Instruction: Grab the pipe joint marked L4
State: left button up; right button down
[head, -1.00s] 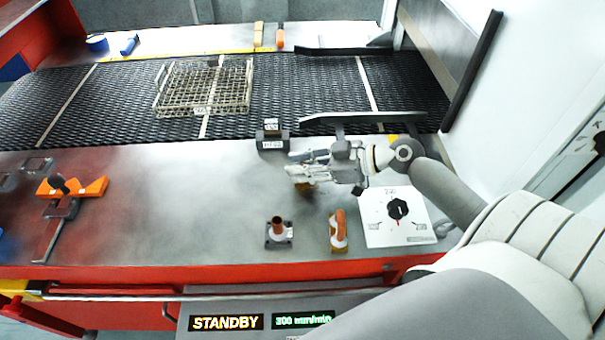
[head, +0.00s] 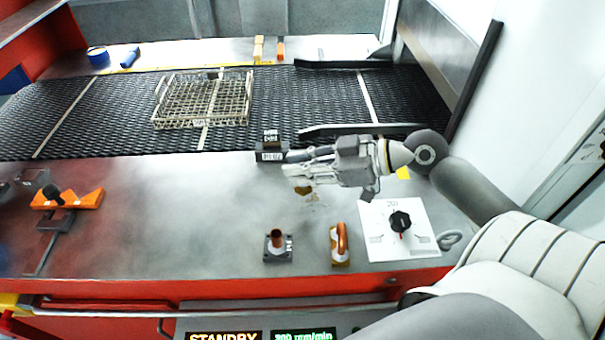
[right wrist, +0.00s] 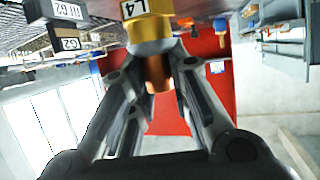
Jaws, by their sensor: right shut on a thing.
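The pipe joint marked L4 (right wrist: 150,28) is a brass-coloured piece with a copper stub (right wrist: 158,75), seen at the top middle of the right wrist view. Its white label reads L4. My right gripper (right wrist: 155,62) is shut on it, with a finger on each side. In the head view my right gripper (head: 292,176) is over the metal bench, and a small brownish part of the joint (head: 303,190) shows at the fingertips. The rest of the joint is hidden there by the fingers. My left gripper is not in view.
A dark labelled block (head: 270,155) stands just behind the gripper. A wire basket (head: 203,100) sits on the mesh belt (head: 300,100).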

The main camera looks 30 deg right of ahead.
jog(key=s+a+r+p, duration=0.5)
jog(key=s+p, duration=0.3)
jog(key=p, duration=0.1)
jog(key=shift+s+a+r, duration=0.15)
jog(key=shift+a+r, duration=0.1)
jog(key=shift+a, duration=0.1)
